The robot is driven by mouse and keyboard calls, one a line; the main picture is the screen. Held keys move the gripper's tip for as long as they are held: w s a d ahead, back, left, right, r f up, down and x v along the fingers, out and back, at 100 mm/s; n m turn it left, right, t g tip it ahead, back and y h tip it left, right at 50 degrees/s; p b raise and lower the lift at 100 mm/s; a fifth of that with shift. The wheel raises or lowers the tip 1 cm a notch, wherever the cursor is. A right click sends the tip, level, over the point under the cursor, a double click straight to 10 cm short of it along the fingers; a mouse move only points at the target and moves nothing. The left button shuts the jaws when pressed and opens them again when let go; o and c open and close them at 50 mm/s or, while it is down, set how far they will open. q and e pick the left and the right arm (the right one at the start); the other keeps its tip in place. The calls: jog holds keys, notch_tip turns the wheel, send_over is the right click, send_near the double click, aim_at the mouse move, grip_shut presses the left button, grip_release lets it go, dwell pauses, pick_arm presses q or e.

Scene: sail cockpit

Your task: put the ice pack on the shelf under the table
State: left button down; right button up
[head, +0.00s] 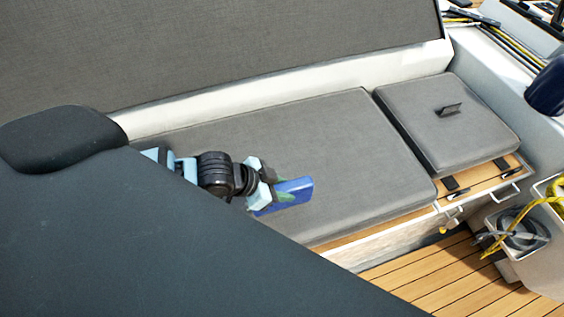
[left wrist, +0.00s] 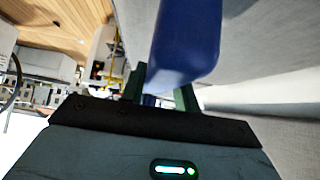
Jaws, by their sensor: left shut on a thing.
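The ice pack (head: 295,190) is a flat blue block in the middle of the head view. My left gripper (head: 275,193) is shut on one end of it and holds it in front of the grey bench cushion. Whether the pack touches the cushion cannot be told. In the left wrist view the blue ice pack (left wrist: 187,45) stands out between the green fingers of my left gripper (left wrist: 160,85). A large dark surface (head: 150,230) covers the lower left of the head view; I cannot tell whether it is the table. No shelf shows. My right gripper is not in view.
The long grey cushion (head: 330,140) lies on the bench, with a smaller cushion (head: 445,125) with a black strap at its right. Bins with rope (head: 520,235) stand at the right. The wooden floor (head: 450,275) shows clear at the bottom.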

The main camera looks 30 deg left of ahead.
pick_arm(q)
jog(key=shift+s+d+r, duration=0.1)
jog(key=shift+s+d, duration=0.25)
jog(key=shift+s, duration=0.25)
jog(key=shift+s+d+r, duration=0.1)
jog(key=shift+s+d, duration=0.2)
jog(key=shift+s, duration=0.3)
jog(key=shift+d, duration=0.1)
